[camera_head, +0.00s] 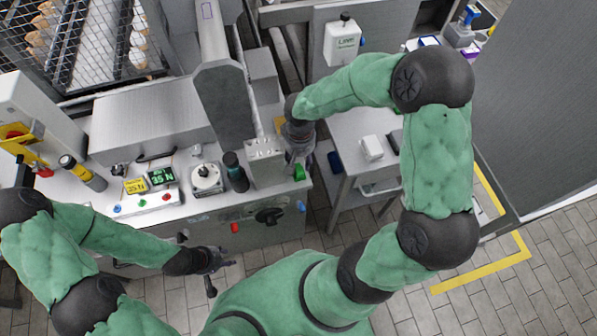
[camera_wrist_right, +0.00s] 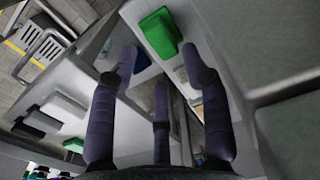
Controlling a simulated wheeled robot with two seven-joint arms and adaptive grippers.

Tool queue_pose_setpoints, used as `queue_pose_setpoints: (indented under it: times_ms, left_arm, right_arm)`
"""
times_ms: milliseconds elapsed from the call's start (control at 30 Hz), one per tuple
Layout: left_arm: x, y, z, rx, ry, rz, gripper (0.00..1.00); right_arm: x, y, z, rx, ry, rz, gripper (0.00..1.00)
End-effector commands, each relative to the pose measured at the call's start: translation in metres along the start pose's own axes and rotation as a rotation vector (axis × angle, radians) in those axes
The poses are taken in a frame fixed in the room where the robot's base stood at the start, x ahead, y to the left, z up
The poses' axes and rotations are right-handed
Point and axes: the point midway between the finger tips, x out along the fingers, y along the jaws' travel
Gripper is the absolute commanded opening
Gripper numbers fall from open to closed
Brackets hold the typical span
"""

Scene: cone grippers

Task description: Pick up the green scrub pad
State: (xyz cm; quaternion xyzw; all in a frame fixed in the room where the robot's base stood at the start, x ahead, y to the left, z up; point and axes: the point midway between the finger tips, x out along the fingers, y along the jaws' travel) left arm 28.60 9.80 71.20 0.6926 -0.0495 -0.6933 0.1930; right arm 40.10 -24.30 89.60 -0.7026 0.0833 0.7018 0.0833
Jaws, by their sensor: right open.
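The green scrub pad (camera_head: 299,173) is a small bright green block at the right end of the steel counter in the head view. In the right wrist view, the green pad (camera_wrist_right: 160,33) sits on a pale surface just beyond the fingertips. My right gripper (camera_head: 300,157) is at the pad, close to it, partly hidden by its own arm. In the wrist view its purple fingers (camera_wrist_right: 160,60) are spread, with nothing between them; the pad is ahead of them. My left gripper (camera_head: 222,264) is low in front of the counter, fingers apart and empty.
A side table (camera_head: 352,128) holds a white box (camera_head: 371,147). Tiled floor is free in front.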

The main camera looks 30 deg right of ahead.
Motion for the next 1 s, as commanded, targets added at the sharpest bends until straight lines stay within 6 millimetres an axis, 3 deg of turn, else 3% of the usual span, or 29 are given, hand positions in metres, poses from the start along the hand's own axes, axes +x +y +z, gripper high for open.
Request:
queue_pose_setpoints:
  times_ms: [300, 567, 700, 733, 1000]
  left_arm:
    - [0.015, -0.005, -0.001, 0.000, 0.000, 0.000, 0.40]
    - [0.014, -0.005, -0.001, 0.000, 0.000, 0.000, 0.40]
    - [0.014, -0.005, -0.001, 0.000, 0.000, 0.000, 0.40]
    - [0.014, -0.005, -0.001, 0.000, 0.000, 0.000, 0.40]
    - [0.015, -0.005, -0.001, 0.000, 0.000, 0.000, 0.40]
  right_arm:
    - [0.044, 0.002, 0.003, 0.000, -0.003, 0.000, 0.48]
    - [0.046, 0.002, 0.003, 0.000, 0.000, 0.000, 0.48]
    - [0.046, 0.002, 0.003, 0.000, 0.000, 0.000, 0.11]
    - [0.046, 0.002, 0.003, 0.000, -0.001, 0.000, 0.07]
    - [0.046, 0.002, 0.003, 0.000, -0.001, 0.000, 0.07]
